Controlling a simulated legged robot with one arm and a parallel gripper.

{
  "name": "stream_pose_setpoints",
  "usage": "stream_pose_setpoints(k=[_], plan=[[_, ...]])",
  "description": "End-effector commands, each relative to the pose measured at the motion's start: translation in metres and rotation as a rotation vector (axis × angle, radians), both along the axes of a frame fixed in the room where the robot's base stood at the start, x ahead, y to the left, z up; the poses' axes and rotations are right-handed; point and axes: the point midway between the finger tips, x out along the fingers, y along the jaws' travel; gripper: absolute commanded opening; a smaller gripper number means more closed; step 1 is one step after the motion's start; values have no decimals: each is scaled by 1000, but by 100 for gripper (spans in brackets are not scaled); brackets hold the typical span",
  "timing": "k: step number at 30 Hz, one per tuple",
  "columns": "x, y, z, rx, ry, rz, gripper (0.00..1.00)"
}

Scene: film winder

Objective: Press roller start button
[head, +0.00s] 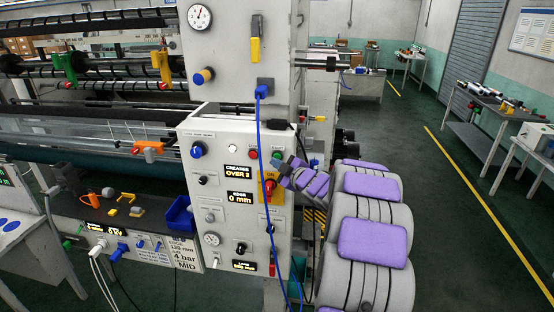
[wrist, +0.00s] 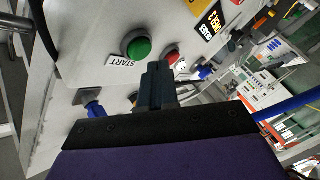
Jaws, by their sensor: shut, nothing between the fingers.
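The green start button (wrist: 139,47) is on the pale machine panel in the wrist view, with a START label (wrist: 121,61) beside it. A red button (wrist: 172,58) is close by. My gripper (wrist: 157,68) is shut and empty. Its dark fingertips appear just below and between the two buttons; whether they touch the panel I cannot tell. In the head view, the panel (head: 228,138) carries the green button (head: 276,154) and the red button (head: 253,154). My arm reaches in from the right, its end close to the green button.
A blue cable (head: 259,130) hangs down the panel front. A red and yellow switch (head: 268,189) is below the buttons. Displays (head: 238,171) and knobs are to the left. Open floor (head: 440,210) and tables (head: 495,115) are at the right.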

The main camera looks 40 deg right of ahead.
Motion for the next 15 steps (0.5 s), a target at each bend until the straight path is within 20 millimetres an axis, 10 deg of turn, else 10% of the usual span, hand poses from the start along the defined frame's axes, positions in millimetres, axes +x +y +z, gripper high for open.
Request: stream_pose_setpoints(k=[15], plan=[[-24,29,-1,0,-1,1,0]])
